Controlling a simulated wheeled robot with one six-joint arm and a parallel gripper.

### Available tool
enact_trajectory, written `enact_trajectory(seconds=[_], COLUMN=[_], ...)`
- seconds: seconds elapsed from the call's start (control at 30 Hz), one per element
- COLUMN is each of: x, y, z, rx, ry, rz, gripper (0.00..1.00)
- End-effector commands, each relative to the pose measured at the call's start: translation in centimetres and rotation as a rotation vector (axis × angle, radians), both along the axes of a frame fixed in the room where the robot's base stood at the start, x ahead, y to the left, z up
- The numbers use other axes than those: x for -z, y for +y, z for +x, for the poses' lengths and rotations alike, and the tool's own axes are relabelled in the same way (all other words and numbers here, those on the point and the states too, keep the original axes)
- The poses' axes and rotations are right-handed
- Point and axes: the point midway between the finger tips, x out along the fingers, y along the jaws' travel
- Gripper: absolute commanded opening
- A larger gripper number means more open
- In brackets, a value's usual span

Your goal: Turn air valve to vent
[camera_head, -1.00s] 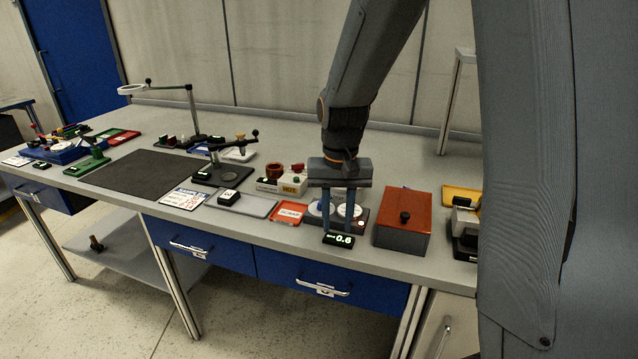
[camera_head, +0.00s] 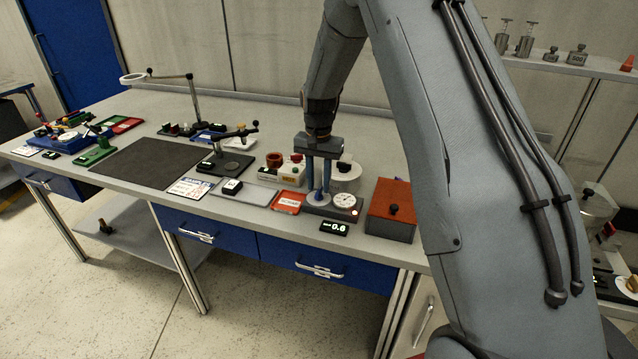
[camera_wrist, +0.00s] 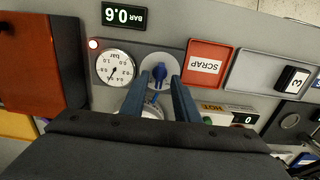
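The air valve's blue handle (camera_wrist: 160,72) stands on a round pale plate (camera_wrist: 148,64) on a dark panel. My gripper (camera_wrist: 161,78) is open, with its two blue fingers to either side of the handle and gaps visible in the wrist view. In the head view my gripper (camera_head: 319,188) points down over the valve plate (camera_head: 318,199), and the fingers hide the handle. A round bar gauge (camera_wrist: 115,67) sits beside the valve. A display (camera_wrist: 126,15) reads 0.6 bar. I cannot read any vent marking.
A red SCRAP tray (camera_wrist: 207,64) lies beside the panel, and a grey tray (camera_head: 257,193) lies beyond it. An orange-topped box (camera_head: 396,199) stands close on the other side. A white pot (camera_head: 346,174) stands behind the panel.

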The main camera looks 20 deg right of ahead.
Motion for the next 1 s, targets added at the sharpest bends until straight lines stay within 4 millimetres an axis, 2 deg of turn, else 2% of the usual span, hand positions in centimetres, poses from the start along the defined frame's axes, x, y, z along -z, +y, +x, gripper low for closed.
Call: enact_trajectory(seconds=[0.2, 0.47, 0.63, 1.0], x=[1.4, 1.6, 1.6, 1.6], y=[0.0, 0.0, 0.0, 0.0], z=[0.0, 0.0, 0.0, 0.0], rx=[0.0, -0.001, -0.001, -0.029], ry=[0.0, -0.001, -0.001, -0.001], rz=[0.0, -0.001, -0.001, 0.0], gripper=[0.28, 0.28, 0.01, 0.0])
